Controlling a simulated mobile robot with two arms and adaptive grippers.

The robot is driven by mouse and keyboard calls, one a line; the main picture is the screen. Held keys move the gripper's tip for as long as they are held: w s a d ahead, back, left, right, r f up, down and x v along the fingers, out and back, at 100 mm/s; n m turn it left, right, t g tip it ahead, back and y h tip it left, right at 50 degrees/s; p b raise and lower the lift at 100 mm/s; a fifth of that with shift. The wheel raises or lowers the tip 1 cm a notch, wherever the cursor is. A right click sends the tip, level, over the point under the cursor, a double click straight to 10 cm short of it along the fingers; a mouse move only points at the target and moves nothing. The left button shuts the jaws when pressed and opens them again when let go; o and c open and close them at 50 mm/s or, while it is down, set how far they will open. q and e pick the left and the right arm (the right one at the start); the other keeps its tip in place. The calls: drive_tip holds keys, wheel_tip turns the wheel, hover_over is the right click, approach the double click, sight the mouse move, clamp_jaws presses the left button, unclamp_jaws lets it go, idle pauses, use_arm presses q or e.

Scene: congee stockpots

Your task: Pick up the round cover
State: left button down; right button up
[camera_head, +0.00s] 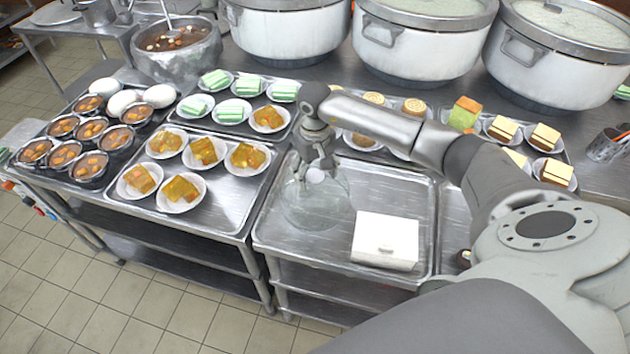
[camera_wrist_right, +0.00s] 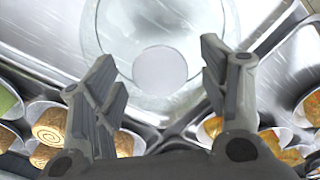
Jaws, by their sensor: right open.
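The round cover (camera_head: 318,205) is a clear glass dome with a pale round knob on top. It sits on the left part of a metal tray in the head view. In the right wrist view the round cover (camera_wrist_right: 115,30) shows from above, its whitish knob (camera_wrist_right: 160,70) between the fingers. My right gripper (camera_head: 312,170) is directly above the cover, fingers pointing down around the knob. In the right wrist view the right gripper (camera_wrist_right: 160,85) is open, with a gap on both sides of the knob. Whether a finger touches it I cannot tell. My left gripper is not in view.
A white box (camera_head: 386,240) lies on the same metal tray (camera_head: 395,195), right of the cover. Plates of cakes stand on trays to the left and behind. Large white stockpots (camera_head: 425,45) line the back. My right arm crosses above the tray.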

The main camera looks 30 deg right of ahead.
drive_tip(key=shift+f, duration=0.1)
drive_tip(key=shift+c, duration=0.3)
drive_tip(key=c, duration=1.4)
drive_tip(key=shift+c, duration=0.2)
